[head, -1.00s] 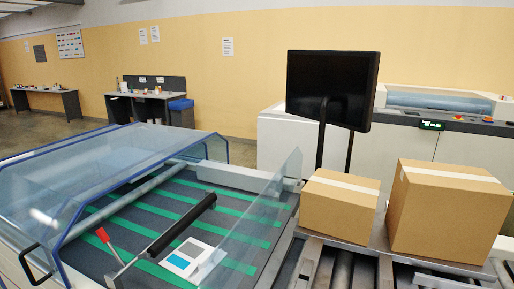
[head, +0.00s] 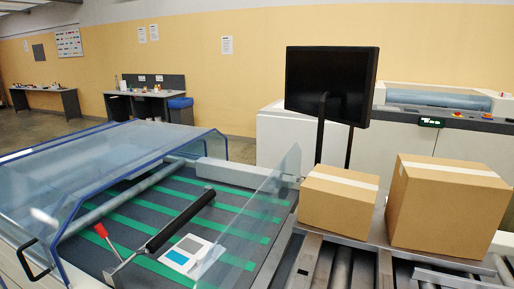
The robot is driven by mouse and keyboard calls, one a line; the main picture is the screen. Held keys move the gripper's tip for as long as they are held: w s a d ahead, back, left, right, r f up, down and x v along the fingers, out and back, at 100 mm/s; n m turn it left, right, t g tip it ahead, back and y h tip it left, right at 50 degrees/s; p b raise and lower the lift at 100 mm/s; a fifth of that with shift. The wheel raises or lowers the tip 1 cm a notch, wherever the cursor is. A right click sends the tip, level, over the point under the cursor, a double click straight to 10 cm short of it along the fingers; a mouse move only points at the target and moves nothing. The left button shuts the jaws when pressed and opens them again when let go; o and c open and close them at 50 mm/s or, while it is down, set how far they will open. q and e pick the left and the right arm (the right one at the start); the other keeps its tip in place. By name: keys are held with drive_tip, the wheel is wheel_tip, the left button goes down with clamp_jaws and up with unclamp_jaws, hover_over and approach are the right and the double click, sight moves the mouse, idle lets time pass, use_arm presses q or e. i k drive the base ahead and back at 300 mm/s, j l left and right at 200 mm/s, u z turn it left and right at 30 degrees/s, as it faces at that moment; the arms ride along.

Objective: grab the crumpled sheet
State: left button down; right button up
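A small white sheet (head: 194,253) with a blue and a grey printed block lies on the green-striped dark belt (head: 162,207) of the machine in front of me. I cannot tell whether it is crumpled; it looks mostly flat. A clear panel stands over its right side, and a black bar handle (head: 181,220) passes just to its left. No other sheet on the belt is clearly seen. Neither of my grippers is in view.
A blue-edged clear cover (head: 95,170) spans the machine's left side. A red-tipped lever (head: 104,234) rises beside the belt. Two cardboard boxes (head: 339,203) (head: 447,207) sit on rollers at right, with a black monitor (head: 331,84) behind them.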

sight(193, 255)
drive_tip(key=i+j+z, duration=0.1)
drive_tip(key=j, duration=0.55)
drive_tip(key=i+j+z, duration=0.15)
drive_tip(key=j, duration=0.5)
drive_tip(key=k, duration=0.05)
